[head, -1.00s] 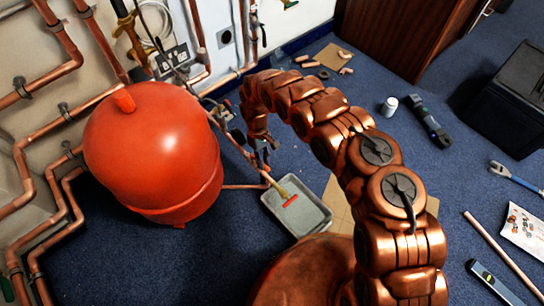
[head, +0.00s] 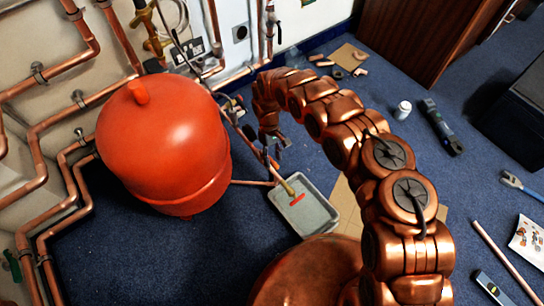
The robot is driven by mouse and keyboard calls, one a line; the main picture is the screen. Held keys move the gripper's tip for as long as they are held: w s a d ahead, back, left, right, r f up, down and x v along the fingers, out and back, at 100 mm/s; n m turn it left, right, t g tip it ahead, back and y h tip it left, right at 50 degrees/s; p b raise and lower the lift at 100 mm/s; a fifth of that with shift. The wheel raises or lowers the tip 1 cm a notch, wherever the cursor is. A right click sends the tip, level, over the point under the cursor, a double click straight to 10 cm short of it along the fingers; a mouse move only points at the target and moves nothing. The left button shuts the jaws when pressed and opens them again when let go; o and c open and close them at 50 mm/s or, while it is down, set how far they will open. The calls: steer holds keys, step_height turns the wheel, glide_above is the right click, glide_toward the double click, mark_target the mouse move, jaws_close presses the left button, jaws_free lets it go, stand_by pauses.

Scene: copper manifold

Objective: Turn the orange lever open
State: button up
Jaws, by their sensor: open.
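An orange-red lever (head: 297,199) shows on a brass valve (head: 288,188) at the lower end of a copper pipe, over a grey tray (head: 322,223) on the floor. My gripper (head: 277,148) hangs from the end of my copper-coloured arm, above and a little left of the lever in the picture. It is open and appears empty. It looks apart from the lever. The fingers are small and dark here, and a small orange part near their tips is too small to identify.
A large red-orange tank (head: 165,145) stands just left of the gripper. Copper pipes (head: 75,190) line the wall. Cardboard (head: 345,205) lies beside the tray. A white bottle (head: 403,110), tools and a black box (head: 515,120) lie to the right on blue carpet.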

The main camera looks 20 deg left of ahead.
steer(key=v, duration=1.2)
stand_by(0.5)
